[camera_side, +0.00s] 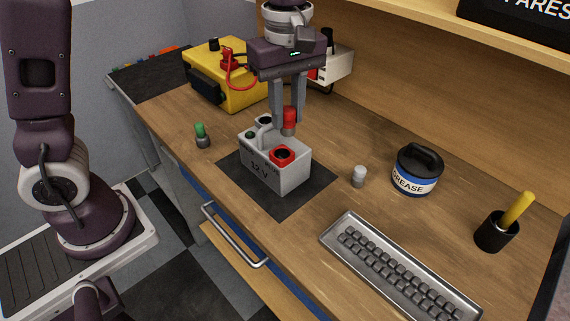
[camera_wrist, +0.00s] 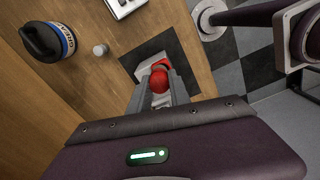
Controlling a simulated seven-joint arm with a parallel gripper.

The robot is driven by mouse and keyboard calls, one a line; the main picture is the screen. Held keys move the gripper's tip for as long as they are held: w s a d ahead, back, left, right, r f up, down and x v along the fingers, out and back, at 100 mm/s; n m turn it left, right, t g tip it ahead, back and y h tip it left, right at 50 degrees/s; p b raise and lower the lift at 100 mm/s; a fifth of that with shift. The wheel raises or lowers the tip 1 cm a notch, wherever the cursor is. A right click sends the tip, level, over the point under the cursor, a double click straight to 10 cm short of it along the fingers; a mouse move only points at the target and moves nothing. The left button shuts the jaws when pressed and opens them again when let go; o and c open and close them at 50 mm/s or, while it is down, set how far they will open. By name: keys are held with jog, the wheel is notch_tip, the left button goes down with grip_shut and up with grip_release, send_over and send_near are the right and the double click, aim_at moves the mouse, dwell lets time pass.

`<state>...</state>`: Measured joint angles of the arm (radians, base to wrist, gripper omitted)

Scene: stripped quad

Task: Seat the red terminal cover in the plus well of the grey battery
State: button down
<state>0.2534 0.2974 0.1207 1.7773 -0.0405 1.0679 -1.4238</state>
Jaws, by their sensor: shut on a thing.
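The grey battery (camera_side: 262,172), marked 12 V, stands on a dark mat (camera_side: 233,180) on the wooden bench. A red-rimmed square well (camera_side: 282,156) is in its top near the front right corner; I take it as the plus well. My gripper (camera_side: 287,121) is shut on the red terminal cover (camera_side: 289,119), which has a grey-brown lower end. The cover is upright and appears above the battery's back part, apart from the red well. In the wrist view the red cover (camera_wrist: 159,80) sits between the fingers and hides much of the battery.
A green-topped piece (camera_side: 201,134) stands left of the battery, and a small grey-white piece (camera_side: 358,176) right of it. A grease tub (camera_side: 417,170), keyboard (camera_side: 400,272) and black cup (camera_side: 495,232) stand to the right. A yellow unit (camera_side: 225,75) is behind. Bare bench lies between these things.

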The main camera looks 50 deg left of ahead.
jog(key=a, duration=0.2)
send_over(281, 158)
notch_tip(281, 158, down, 8)
jog(key=shift+f, duration=0.1)
jog(key=c, duration=1.2)
grip_release()
